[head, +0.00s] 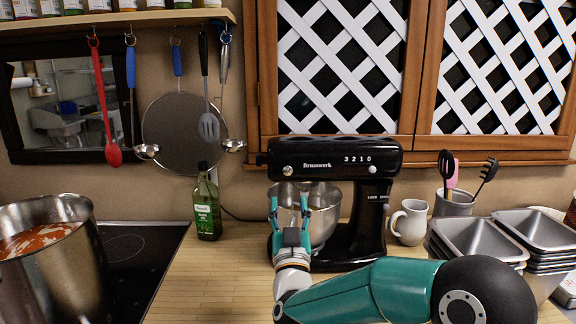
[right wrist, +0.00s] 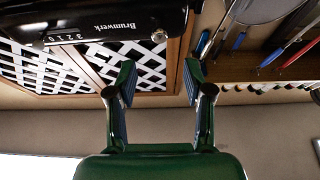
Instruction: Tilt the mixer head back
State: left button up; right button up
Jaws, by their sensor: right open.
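The black stand mixer (head: 335,158) stands on the counter with its head level above a steel bowl (head: 325,212). My right gripper (head: 289,198) is open, its fingers pointing up in front of the bowl, just below the front end of the mixer head. In the right wrist view, the open, empty fingers of my right gripper (right wrist: 160,78) show apart, with the mixer head (right wrist: 100,22) at the upper left, not between them. The lock lever beside the "LOCK" label is too small to read. My left gripper is not in view.
A green bottle (head: 207,205) stands left of the mixer and a steel pot (head: 50,255) sits on the stove. A white pitcher (head: 409,222), a utensil crock (head: 453,204) and stacked metal pans (head: 478,240) stand to the right. Lattice cabinet doors (head: 340,65) are behind.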

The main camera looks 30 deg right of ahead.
aim_at(288, 173)
jog(key=p+x, duration=0.4)
jog(key=x, duration=0.8)
jog(key=shift+f, duration=0.1)
jog(key=shift+s, duration=0.1)
grip_shut()
